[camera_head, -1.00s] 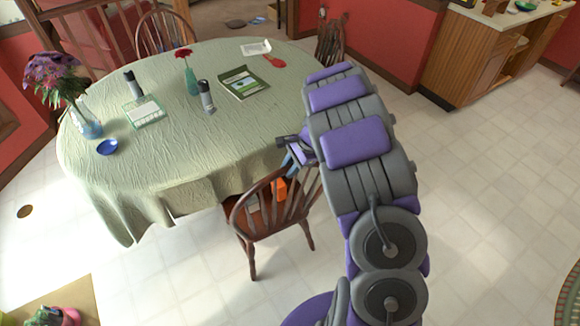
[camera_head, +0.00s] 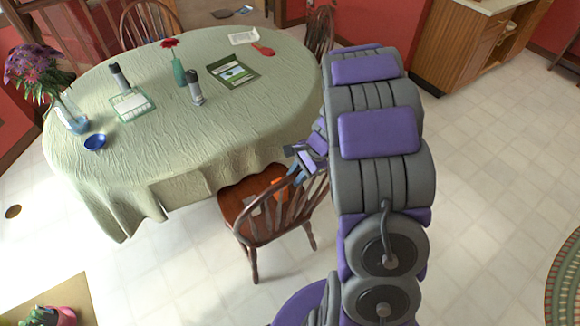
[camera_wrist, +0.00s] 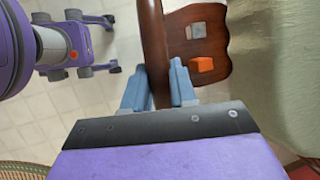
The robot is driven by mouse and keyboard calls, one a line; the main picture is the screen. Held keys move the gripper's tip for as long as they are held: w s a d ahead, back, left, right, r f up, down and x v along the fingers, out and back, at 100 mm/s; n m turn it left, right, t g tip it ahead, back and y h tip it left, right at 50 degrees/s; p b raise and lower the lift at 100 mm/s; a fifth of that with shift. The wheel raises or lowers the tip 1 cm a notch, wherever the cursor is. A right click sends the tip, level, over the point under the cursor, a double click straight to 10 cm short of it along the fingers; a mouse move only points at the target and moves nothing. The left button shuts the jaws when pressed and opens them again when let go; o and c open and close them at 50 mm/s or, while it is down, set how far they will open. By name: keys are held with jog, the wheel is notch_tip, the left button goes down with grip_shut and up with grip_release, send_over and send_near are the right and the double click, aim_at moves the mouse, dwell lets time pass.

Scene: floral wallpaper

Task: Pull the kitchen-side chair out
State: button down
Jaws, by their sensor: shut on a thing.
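The brown wooden chair (camera_head: 233,203) with a spindled, curved back stands at the near right side of the table. Much of its seat shows clear of the tablecloth. My gripper (camera_head: 300,165) is at the top of the chair's back, partly hidden behind my arm. In the wrist view the blue fingers of my gripper (camera_wrist: 158,85) are on both sides of the chair's back rail (camera_wrist: 154,45), shut on it. An orange block (camera_wrist: 201,65) and a grey block (camera_wrist: 198,31) lie on the seat.
The oval table (camera_head: 165,130) with a pale green cloth holds a flower vase (camera_head: 70,113), a blue bowl (camera_head: 95,142) and books. A second chair (camera_head: 148,22) and a third (camera_head: 319,30) stand beyond it. A wooden counter (camera_head: 460,50) is at upper right. The tiled floor (camera_head: 490,160) on the right is clear.

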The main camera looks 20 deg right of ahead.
jog(key=shift+s+d, duration=0.15)
jog(key=shift+s, duration=1.2)
jog(key=shift+s+d, duration=0.15)
jog(key=shift+s, duration=1.2)
jog(key=c, duration=0.9)
grip_release()
jog(key=p+v, duration=0.3)
jog(key=v, duration=1.4)
jog(key=shift+r, duration=0.1)
